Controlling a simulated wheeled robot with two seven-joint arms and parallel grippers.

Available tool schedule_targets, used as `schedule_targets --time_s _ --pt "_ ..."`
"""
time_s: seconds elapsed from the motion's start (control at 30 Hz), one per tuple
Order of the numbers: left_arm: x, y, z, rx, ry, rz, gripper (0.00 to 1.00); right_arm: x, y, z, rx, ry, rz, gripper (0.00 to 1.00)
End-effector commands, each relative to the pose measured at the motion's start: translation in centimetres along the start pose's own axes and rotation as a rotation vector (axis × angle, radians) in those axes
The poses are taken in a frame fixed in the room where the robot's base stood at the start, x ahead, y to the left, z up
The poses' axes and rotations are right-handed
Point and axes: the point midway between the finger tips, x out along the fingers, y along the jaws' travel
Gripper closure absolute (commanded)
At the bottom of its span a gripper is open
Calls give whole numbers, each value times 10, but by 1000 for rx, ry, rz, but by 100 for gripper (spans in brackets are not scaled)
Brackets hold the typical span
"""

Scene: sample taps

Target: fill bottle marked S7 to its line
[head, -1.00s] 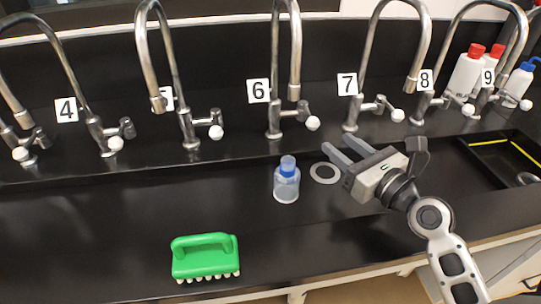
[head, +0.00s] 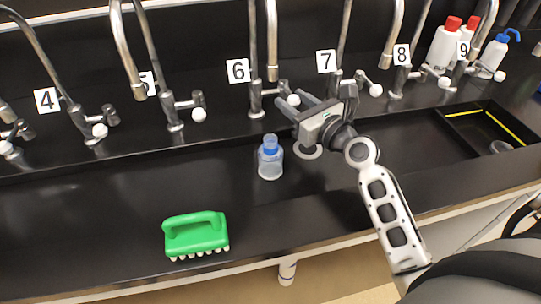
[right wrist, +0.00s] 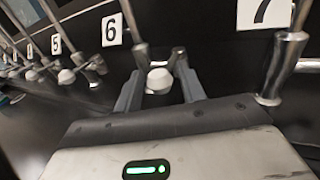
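A small clear bottle (head: 270,162) with a blue top stands upright on the black bench, below and slightly right of the number 6 tap (head: 256,98). I see no readable S7 mark or fill line on it. My right gripper (head: 294,106) is open at the white knob (head: 293,100) of the number 6 tap, above the bottle. In the right wrist view that knob (right wrist: 159,80) shows between the two spread fingers; I cannot tell whether they touch it. The number 7 tap (head: 335,84) is to the right. My left gripper is not in view.
A grey ring (head: 308,151) lies on the bench right of the bottle. A green brush (head: 195,235) lies at the front. More taps line the back, with white bottles (head: 445,45) at the far right. A sunken tray (head: 490,128) with a yellow strip is on the right.

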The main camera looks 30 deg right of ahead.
Motion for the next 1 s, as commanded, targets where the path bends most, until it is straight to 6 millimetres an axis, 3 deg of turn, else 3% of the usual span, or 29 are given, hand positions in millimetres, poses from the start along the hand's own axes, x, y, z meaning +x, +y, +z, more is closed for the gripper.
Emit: schedule_targets --time_s 0.3,0.8,1.0 --pt "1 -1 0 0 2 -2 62 0 -2 -1 0 0 0 60" --pt "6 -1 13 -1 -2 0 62 -4 -46 -2 -2 1 -2 60" --pt "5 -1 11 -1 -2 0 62 -4 -43 -1 0 1 0 60"
